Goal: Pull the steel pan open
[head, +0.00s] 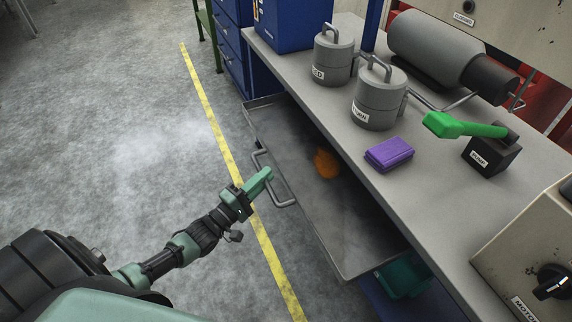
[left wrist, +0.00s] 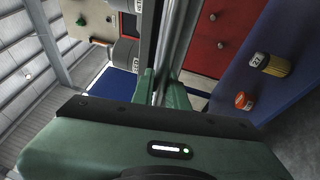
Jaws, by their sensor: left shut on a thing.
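The steel pan (head: 318,228) is a wide, shallow grey tray that sticks out from under the workbench's front edge. An orange lump (head: 327,163) lies in it. Its bar handle (head: 283,200) runs along the outer side facing me. My left gripper (head: 265,178) is shut on this handle near its middle, and its fingers cover part of the bar. In the left wrist view, the green fingers (left wrist: 160,90) close around a grey bar that runs up the picture. The part of the pan under the bench is hidden. My right gripper does not show.
On the workbench (head: 430,190) stand two grey lidded canisters (head: 334,58) (head: 378,98), a purple block (head: 389,153) and a green-handled pump (head: 490,150). A dark green object (head: 403,277) sits below the pan. The floor to the left is clear beyond a yellow line (head: 203,98).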

